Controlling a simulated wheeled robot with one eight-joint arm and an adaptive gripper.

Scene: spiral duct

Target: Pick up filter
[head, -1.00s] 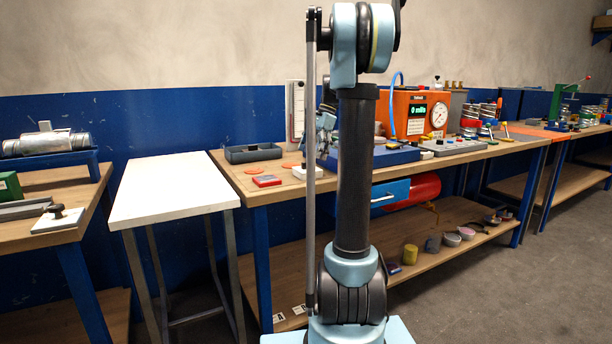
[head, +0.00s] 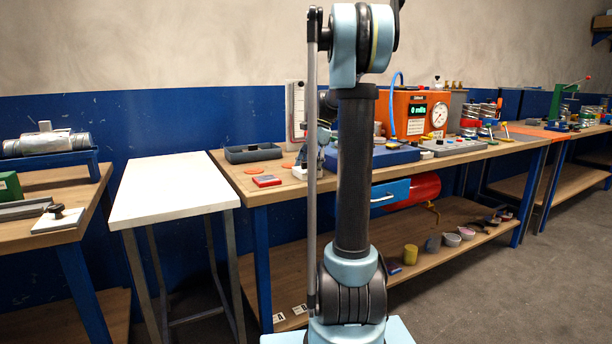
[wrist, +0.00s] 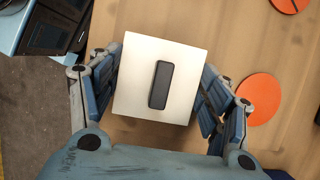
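A pale square block with a dark oblong bar on its top, which looks like the filter (wrist: 134,85), lies on the wooden bench top. It fills the middle of the wrist view; in the head view its pale edge (head: 299,173) shows beside my arm. My gripper (wrist: 160,78) is directly over it, with one blue-grey finger along its left side and one along its right side. The fingers are spread and very close to the block's edges; firm contact cannot be made out. In the head view my gripper is partly hidden behind my arm.
Flat orange discs (wrist: 258,98) lie to the right of the block. A red box (head: 267,181) and a dark open tray (head: 253,153) are nearby on the wooden bench (head: 237,178). A blue case (head: 390,156) and an orange tester (head: 412,112) stand to the right. The white table (head: 172,184) is bare.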

